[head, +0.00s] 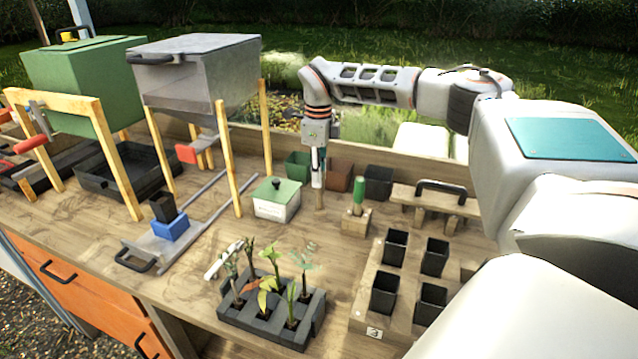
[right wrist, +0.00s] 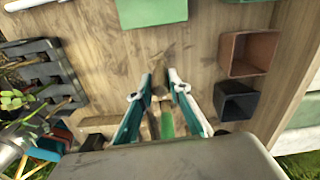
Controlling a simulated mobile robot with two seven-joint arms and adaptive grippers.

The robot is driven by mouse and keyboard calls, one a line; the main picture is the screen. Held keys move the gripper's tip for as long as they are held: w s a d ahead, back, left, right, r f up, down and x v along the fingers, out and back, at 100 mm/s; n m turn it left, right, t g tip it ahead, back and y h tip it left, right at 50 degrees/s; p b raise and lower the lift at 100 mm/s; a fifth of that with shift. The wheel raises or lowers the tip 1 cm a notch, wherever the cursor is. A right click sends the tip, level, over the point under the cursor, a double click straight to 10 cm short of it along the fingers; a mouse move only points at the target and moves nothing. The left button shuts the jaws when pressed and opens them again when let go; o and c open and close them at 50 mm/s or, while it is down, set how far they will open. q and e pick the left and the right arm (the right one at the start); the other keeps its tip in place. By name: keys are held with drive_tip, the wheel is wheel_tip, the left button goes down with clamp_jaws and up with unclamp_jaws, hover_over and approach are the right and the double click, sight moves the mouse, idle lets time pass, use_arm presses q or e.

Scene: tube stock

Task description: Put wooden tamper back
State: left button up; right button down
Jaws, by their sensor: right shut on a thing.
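My right gripper (head: 318,178) points down over the middle of the bench. It is shut on a slim brown wooden piece, which I take to be the wooden tamper (head: 319,198); its lower end is near the bench top, and I cannot tell whether it touches. In the right wrist view, the fingers (right wrist: 161,90) stand either side of the tamper (right wrist: 160,82), which blends with the bench. Just right of the gripper in the head view, a green-handled tool (head: 358,191) stands upright in a small wooden block (head: 356,222). My left gripper is not in view.
A green-lidded box (head: 276,205) stands left of the gripper. Green, brown and black pots (head: 378,182) stand behind. A black-handled wooden piece (head: 430,209) and a pot tray (head: 375,315) lie right. A seedling tray (head: 250,325) is in front.

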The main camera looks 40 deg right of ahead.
drive_tip(key=shift+f, duration=1.5)
drive_tip(key=c, duration=1.9)
unclamp_jaws()
wheel_tip(320, 180, up, 12)
drive_tip(key=shift+r, duration=0.15)
drive_tip(key=shift+s, duration=0.1)
